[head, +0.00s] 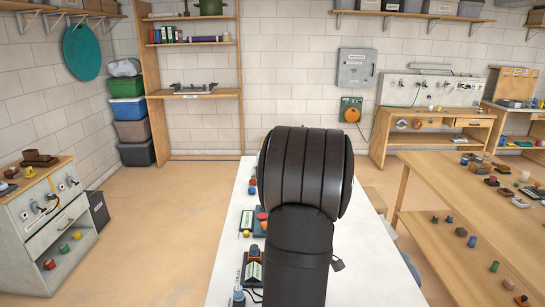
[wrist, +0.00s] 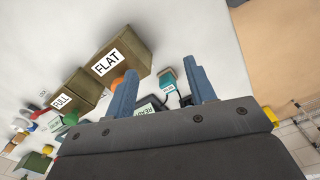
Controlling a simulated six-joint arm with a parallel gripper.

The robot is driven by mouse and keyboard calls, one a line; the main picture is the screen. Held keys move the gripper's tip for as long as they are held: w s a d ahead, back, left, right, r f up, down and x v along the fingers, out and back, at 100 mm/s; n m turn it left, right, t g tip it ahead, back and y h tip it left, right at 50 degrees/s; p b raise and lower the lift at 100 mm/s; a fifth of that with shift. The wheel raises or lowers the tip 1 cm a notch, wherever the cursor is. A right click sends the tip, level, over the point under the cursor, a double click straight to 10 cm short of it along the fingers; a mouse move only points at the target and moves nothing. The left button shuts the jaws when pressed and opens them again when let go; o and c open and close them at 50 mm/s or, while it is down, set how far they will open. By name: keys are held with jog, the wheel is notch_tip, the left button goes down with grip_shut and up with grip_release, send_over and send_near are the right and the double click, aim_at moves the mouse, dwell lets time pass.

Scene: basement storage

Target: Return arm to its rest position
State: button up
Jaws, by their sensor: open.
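My gripper (wrist: 161,68) shows in the wrist view with its two blue-grey fingers apart and nothing between the tips. My dark arm rises in the middle of the head view, in front of the white table (head: 226,262), and hides much of it. The gripper itself cannot be made out in the head view. In the wrist view, a brown box marked FLAT (wrist: 137,42) lies beyond the left finger, and a box marked FULL (wrist: 75,91) is farther left. An orange object (wrist: 117,83) is partly hidden by the left finger.
A teal object (wrist: 166,77) with a label shows between the fingers, apart from them. Small coloured items line the white table's left side. A wooden workbench (head: 420,172) stands at right, and a grey cabinet (head: 40,225) at left. The floor (head: 165,225) between cabinet and table is open.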

jog(key=w+m, duration=0.1)
jog(key=m, duration=0.2)
jog(key=w+a+m, duration=0.1)
jog(key=w+m, duration=0.1)
jog(key=m, duration=0.1)
jog(key=w+a+r+m, duration=0.1)
jog(key=m, duration=0.2)
jog(key=shift+w+m, duration=0.3)
jog(key=shift+w, duration=0.05)
jog(key=w+a+r, duration=0.1)
jog(key=w+a, duration=0.2)
jog(key=w, duration=0.4)
jog(key=shift+w+n, duration=0.3)
jog(key=shift+n, duration=0.1)
jog(key=shift+r, duration=0.1)
dwell(0.7)
